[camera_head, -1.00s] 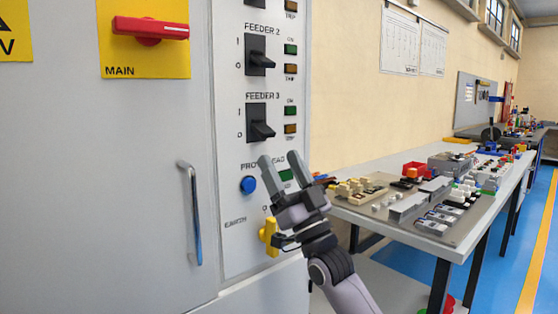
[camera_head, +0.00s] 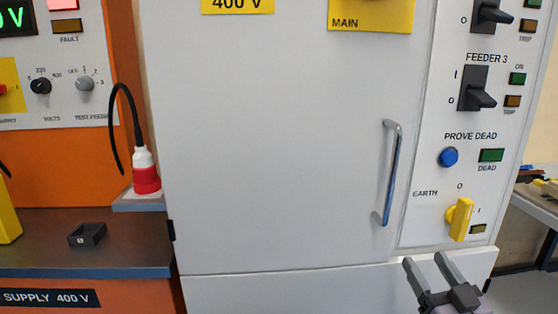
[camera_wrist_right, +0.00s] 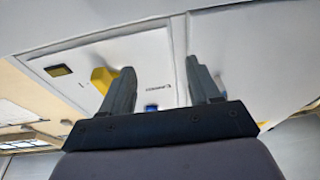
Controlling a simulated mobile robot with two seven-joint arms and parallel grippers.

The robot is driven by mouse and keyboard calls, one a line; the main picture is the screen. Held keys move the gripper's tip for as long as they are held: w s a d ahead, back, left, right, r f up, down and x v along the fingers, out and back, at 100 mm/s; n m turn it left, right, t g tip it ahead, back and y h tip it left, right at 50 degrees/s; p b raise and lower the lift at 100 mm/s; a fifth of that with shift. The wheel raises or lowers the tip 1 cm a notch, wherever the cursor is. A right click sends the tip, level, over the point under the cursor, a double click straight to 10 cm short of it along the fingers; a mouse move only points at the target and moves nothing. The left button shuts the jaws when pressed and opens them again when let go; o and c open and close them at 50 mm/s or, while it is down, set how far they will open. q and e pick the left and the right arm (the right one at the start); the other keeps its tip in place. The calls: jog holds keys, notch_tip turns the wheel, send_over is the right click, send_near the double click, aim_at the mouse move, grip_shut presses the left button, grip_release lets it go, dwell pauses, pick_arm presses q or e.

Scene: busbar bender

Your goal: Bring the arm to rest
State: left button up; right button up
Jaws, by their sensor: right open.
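My right gripper (camera_head: 428,270) is at the lower right of the head view, in front of the lower edge of the grey cabinet (camera_head: 280,140). Its two fingers are apart with nothing between them. In the right wrist view the open fingers (camera_wrist_right: 160,88) point toward the cabinet's control panel. The yellow earth switch (camera_head: 460,219) is above and to the right of the gripper, apart from it in the head view. The switch also shows in the wrist view (camera_wrist_right: 103,80). My left gripper is not in view.
The cabinet door has a metal handle (camera_head: 391,172). The panel carries the blue prove dead button (camera_head: 449,157) and the feeder 3 switch (camera_head: 477,89). An orange supply unit (camera_head: 110,150) with a red and white plug (camera_head: 145,172) stands left. A bench edge (camera_head: 535,207) shows at right.

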jog(key=s+a+f+g, duration=0.3)
jog(key=s+f+g, duration=0.1)
jog(key=s+f, duration=0.4)
jog(key=s+a+f+g, duration=0.3)
jog(key=s+f, duration=0.4)
jog(key=f, duration=0.3)
jog(key=s+a+f+g, duration=0.3)
jog(key=s+f+g, duration=0.1)
jog(key=s+f, duration=0.4)
pick_arm(q)
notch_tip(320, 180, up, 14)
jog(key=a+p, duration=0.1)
jog(key=p, duration=1.5)
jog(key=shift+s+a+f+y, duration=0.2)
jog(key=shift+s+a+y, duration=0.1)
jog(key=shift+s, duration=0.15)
pick_arm(e)
notch_tip(320, 180, up, 13)
jog(key=w+d, duration=0.1)
jog(key=shift+d+n+t+h, duration=0.25)
jog(key=shift+n+t+h, duration=0.05)
jog(key=shift+t, duration=0.1)
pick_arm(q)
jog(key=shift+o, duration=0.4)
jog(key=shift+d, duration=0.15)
